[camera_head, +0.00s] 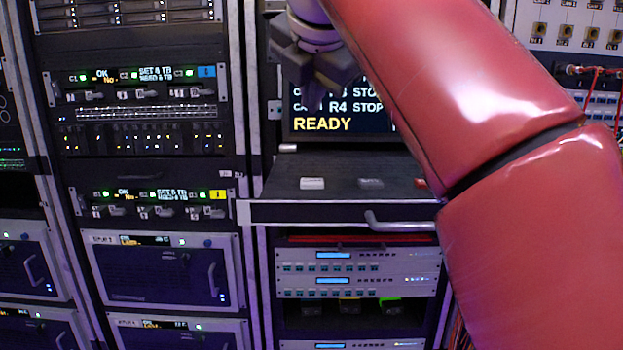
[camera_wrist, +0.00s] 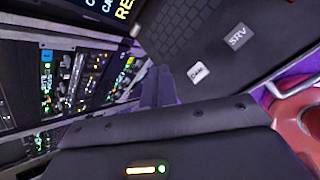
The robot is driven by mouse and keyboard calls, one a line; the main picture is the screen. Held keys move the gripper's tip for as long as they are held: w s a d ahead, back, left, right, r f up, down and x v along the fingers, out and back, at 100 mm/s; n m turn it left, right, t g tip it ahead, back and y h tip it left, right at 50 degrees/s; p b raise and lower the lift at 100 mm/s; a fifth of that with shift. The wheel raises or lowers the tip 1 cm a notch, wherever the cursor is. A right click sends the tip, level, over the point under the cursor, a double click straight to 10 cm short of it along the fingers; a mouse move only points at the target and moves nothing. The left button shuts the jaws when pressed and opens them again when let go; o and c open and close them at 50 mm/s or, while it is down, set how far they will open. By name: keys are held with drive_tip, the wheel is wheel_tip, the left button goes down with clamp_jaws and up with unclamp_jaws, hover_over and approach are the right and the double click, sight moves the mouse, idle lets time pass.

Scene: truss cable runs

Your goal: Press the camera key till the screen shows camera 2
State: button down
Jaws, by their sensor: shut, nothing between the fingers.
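The screen (camera_head: 345,130) stands behind the shelf in the head view and shows STOP lines, one reading R4, with READY in yellow below. My arm and gripper hide its upper part and right side, so I cannot read the chosen camera. The white camera key (camera_head: 312,183) is on the dark shelf in front of the screen. In the wrist view this key (camera_wrist: 197,73) is lettered CAM. My gripper (camera_head: 318,105) is shut and empty, in front of the screen and above the shelf, apart from the key. Its fingers (camera_wrist: 157,82) show left of the key in the wrist view.
A dark grey key (camera_head: 370,183), lettered SRV in the wrist view (camera_wrist: 238,36), is right of the camera key. A red key (camera_head: 420,182) is farther right, partly behind my arm. A metal handle (camera_head: 400,225) sticks out from the shelf's front. Equipment racks (camera_head: 150,110) stand left.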

sight(312, 184)
drive_tip(key=shift+f, duration=0.1)
wheel_tip(312, 184, down, 9)
drive_tip(key=b, duration=0.5)
idle(2.1)
drive_tip(key=shift+f, duration=0.25)
drive_tip(key=shift+f+b, duration=0.4)
drive_tip(key=shift+b, duration=0.1)
idle(0.5)
idle(0.3)
drive_tip(key=shift+r+p, duration=0.85)
drive_tip(key=shift+p, duration=0.2)
